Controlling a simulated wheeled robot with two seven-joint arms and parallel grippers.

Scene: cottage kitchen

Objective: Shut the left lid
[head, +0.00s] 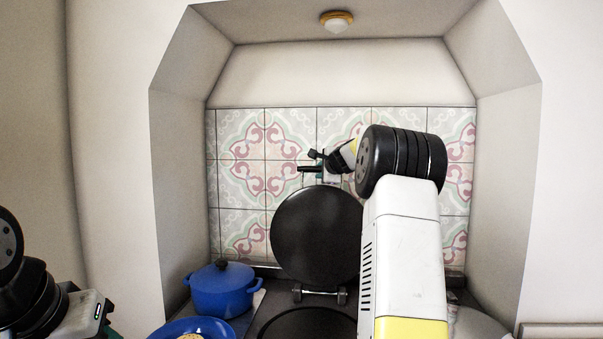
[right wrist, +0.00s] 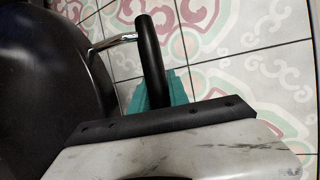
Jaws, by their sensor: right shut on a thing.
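The left lid (head: 312,235) is a round black disc standing open, near upright, on its hinge (head: 320,294) behind a round black hotplate (head: 308,324). Its handle (head: 308,169) sticks up at the top edge. My right gripper (head: 322,172) is at that handle, shut on it. In the right wrist view, the black handle (right wrist: 152,58) on its metal stem lies at the teal fingers (right wrist: 158,92), with the dark lid (right wrist: 45,75) at left. My left gripper (head: 103,312) is low at the left, away from the lid; its fingers are mostly cut off.
A blue lidded pot (head: 222,292) stands left of the hotplate, and a blue bowl (head: 183,328) is in front of it. The tiled wall (head: 240,185) is close behind the lid. My right arm hides the area to the right of the lid.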

